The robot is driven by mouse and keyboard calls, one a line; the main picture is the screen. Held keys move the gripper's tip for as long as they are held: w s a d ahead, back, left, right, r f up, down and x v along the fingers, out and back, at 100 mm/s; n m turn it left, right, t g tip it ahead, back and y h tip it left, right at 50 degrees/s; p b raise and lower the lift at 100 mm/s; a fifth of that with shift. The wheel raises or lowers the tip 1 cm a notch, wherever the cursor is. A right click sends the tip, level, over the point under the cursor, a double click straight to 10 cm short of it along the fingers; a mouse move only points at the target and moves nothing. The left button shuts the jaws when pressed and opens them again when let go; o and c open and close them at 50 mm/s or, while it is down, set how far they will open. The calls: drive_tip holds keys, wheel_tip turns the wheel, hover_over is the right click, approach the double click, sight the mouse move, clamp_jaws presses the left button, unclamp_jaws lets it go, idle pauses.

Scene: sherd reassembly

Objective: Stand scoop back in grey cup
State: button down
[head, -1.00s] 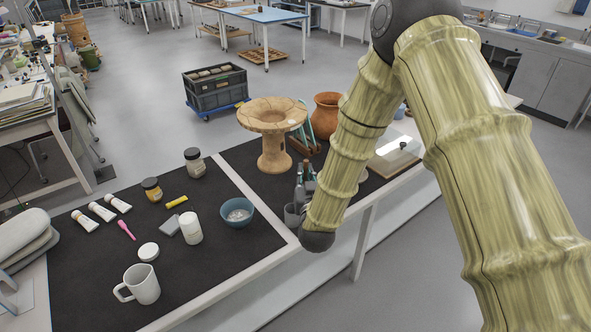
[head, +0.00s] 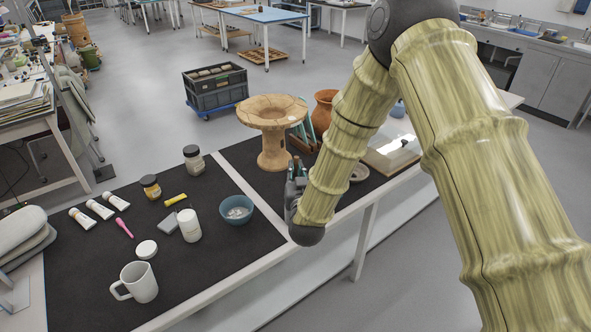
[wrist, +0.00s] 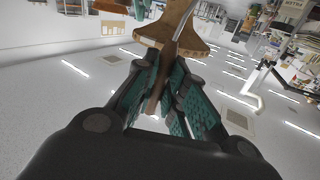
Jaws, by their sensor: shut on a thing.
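My gripper (head: 297,168) is over the right part of the dark-topped table, near its front edge. In the wrist view its teal-padded fingers (wrist: 166,92) are closed on a slim brown piece (wrist: 152,100), which I take to be the scoop. Its full shape is unclear against a wide brown form behind the fingers. The scoop cannot be made out in the head view. I cannot pick out the grey cup; my arm and gripper cover part of that table area.
A pedestal bowl (head: 272,125) stands behind my gripper, with a terracotta jar (head: 325,108) to its right. A blue bowl (head: 236,211) is to the left. A white mug (head: 138,282) and several jars and tubes lie farther left. A pale round rim (head: 360,172) shows beside my forearm.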

drive_tip(key=shift+f+b, duration=2.65)
drive_tip(key=shift+f, duration=1.5)
drive_tip(key=c, duration=1.4)
unclamp_jaws()
drive_tip(key=shift+s, duration=0.15)
drive_tip(key=s, duration=0.7)
drive_tip(key=s+d, duration=0.1)
drive_tip(key=s, duration=0.3)
drive_tip(key=shift+s+d, duration=0.1)
drive_tip(key=shift+s, duration=0.25)
